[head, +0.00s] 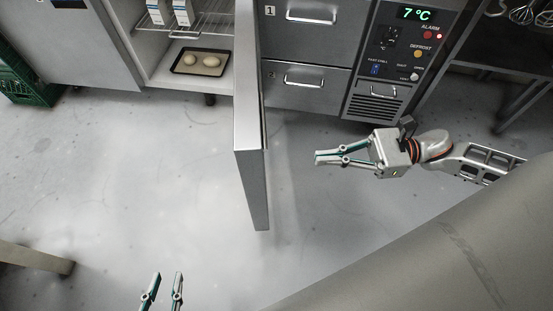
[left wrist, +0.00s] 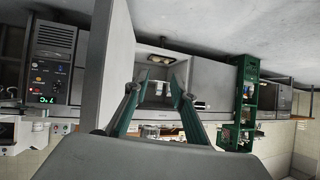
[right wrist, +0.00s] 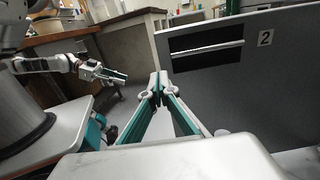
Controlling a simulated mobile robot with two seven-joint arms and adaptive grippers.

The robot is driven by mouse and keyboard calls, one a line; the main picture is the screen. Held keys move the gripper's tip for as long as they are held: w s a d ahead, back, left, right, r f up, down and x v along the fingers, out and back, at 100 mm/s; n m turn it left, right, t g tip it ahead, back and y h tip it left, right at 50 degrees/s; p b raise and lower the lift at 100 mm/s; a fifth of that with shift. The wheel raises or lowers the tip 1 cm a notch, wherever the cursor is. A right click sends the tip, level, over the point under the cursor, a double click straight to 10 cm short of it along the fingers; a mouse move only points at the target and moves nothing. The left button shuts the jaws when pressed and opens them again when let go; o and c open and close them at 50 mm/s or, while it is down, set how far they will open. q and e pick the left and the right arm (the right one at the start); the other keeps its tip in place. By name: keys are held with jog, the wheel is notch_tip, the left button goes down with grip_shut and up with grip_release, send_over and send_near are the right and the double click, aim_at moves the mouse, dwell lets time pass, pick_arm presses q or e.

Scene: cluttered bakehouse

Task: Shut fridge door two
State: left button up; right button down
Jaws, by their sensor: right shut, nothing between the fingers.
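Fridge door two (head: 250,150) stands wide open, seen nearly edge-on in the head view. Its outer face, marked 2 (right wrist: 272,70) and with a dark recessed handle, fills the right of the right wrist view. The open fridge compartment (head: 160,55) lies left of the door. My right gripper (head: 318,159) is shut and empty, right of the door on its outer side and apart from it. My left gripper (head: 165,276) is open and empty at the bottom of the head view, left of the door. The left wrist view shows the door (left wrist: 105,65) and compartment beyond its fingers.
Inside the compartment are a wire shelf (head: 200,27) with white cartons and a dark tray (head: 177,67) with two dough pieces. Drawers (head: 305,85) and a control panel (head: 400,45) stand right of the door. A green crate (head: 30,85) stands far left. Floor around the door is clear.

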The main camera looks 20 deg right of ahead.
jog(key=x, duration=1)
jog(key=shift+a, duration=0.25)
jog(key=shift+f, duration=0.1)
